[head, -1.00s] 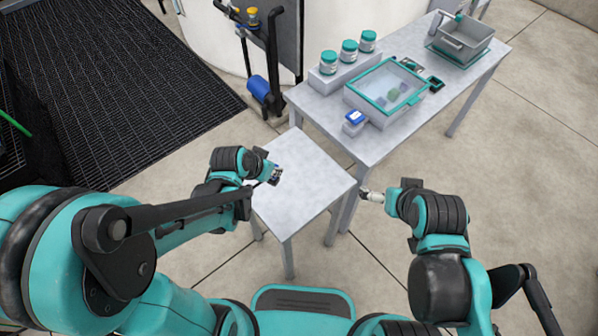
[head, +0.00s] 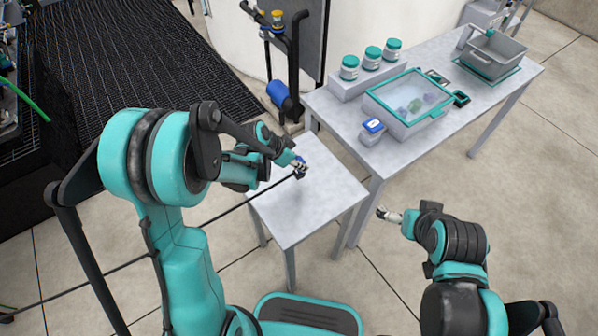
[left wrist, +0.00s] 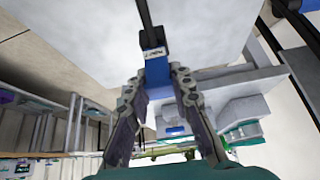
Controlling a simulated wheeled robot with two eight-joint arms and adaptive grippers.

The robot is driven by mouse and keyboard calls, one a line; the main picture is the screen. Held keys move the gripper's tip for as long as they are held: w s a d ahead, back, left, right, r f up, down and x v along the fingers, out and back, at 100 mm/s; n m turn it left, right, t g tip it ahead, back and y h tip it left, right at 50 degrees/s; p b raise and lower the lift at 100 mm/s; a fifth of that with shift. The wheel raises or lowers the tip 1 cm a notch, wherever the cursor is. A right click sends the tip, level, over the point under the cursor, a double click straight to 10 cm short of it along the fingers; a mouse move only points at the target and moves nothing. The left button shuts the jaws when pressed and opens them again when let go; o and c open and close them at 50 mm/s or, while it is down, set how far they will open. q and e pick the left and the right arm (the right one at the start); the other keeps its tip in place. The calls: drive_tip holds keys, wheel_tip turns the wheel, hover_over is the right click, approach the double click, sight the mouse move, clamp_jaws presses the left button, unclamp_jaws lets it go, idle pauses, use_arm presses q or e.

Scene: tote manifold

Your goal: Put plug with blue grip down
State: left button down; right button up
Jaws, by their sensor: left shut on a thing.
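My left gripper (head: 298,170) is shut on the plug with blue grip (left wrist: 158,72). In the left wrist view the blue grip sits between the fingertips, with a small white label and a black cable beyond it. In the head view the gripper and plug are over the small grey table (head: 325,205). I cannot tell whether the plug touches the tabletop. The black cable (head: 220,212) runs from the plug to the lower left. My right gripper (head: 388,214) is beside the table's right edge, and its finger state is unclear.
The small tabletop is otherwise bare. Behind it, a long table (head: 455,125) holds a teal-rimmed clear tote (head: 380,106), several teal-lidded jars, a blue-topped box (head: 371,128) and a grey bin (head: 494,55). A pipe stand with a blue cylinder (head: 279,95) stands behind.

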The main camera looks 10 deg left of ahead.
sight(296, 169)
use_arm(q)
wheel_tip(296, 169, down, 4)
drive_tip(key=shift+f+b, duration=0.1)
drive_tip(key=shift+b, duration=0.9)
drive_tip(key=shift+r, duration=0.2)
drive_tip(key=shift+s, duration=0.1)
drive_tip(key=c, duration=1.8)
unclamp_jaws()
drive_tip(key=shift+f, duration=0.2)
drive_tip(key=o, duration=0.5)
drive_tip(key=shift+c, duration=0.2)
drive_tip(key=shift+r, duration=0.1)
drive_tip(key=shift+r, duration=0.1)
